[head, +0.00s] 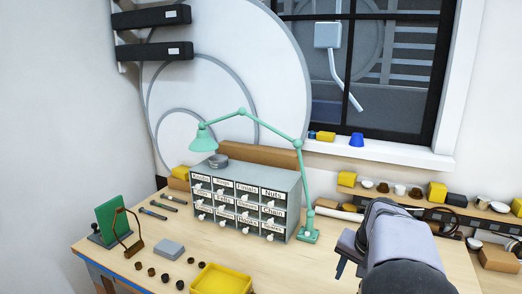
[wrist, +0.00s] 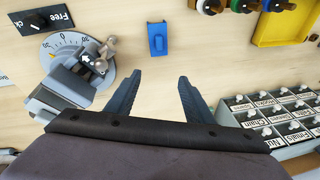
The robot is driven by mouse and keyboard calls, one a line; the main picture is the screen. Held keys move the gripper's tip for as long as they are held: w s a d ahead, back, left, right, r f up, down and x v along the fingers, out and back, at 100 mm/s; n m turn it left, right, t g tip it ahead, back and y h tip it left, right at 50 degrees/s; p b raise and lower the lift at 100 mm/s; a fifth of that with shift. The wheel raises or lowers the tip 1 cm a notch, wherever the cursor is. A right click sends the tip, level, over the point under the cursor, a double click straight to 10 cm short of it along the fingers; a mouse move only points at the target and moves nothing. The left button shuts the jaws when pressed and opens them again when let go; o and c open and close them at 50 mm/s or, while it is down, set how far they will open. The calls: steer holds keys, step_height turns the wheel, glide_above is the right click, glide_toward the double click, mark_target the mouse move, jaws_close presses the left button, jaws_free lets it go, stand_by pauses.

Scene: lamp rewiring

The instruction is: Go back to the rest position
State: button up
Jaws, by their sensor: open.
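My gripper (head: 345,252) is at the lower right of the head view, above the wooden workbench (head: 225,252). In the wrist view, its two dark fingers (wrist: 158,98) stand apart with bare bench between them, so it is open and empty. My wrist and forearm hide part of the bench's right side in the head view. No marker of a rest position shows.
A labelled drawer cabinet (head: 247,200) and a green desk lamp (head: 305,190) stand left of my gripper.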

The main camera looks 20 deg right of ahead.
steer(key=s+a+f+n+y+p, duration=0.1)
steer(key=a+n, duration=0.2)
steer(key=a, duration=0.6)
steer(key=s+a+f+n+y, duration=0.1)
steer(key=s+a+f+n, duration=0.1)
steer(key=a, duration=0.7)
steer(key=s+a+f+n+g+h+b, duration=0.1)
steer(key=s+a+f+n+g+b, duration=0.15)
steer(key=s+a+f+b, duration=0.35)
steer(key=s+a+f+n+g+b, duration=0.1)
steer(key=s+a+f+n, duration=0.3)
steer(key=f, duration=0.5)
step_height(320, 180, down, 30)
steer(key=b, duration=3)
steer(key=shift+w+r, duration=0.15)
steer(key=shift+r, duration=0.1)
steer(key=shift+d+r+t, duration=0.1)
steer(key=shift+t, duration=0.15)
steer(key=shift+c, duration=0.5)
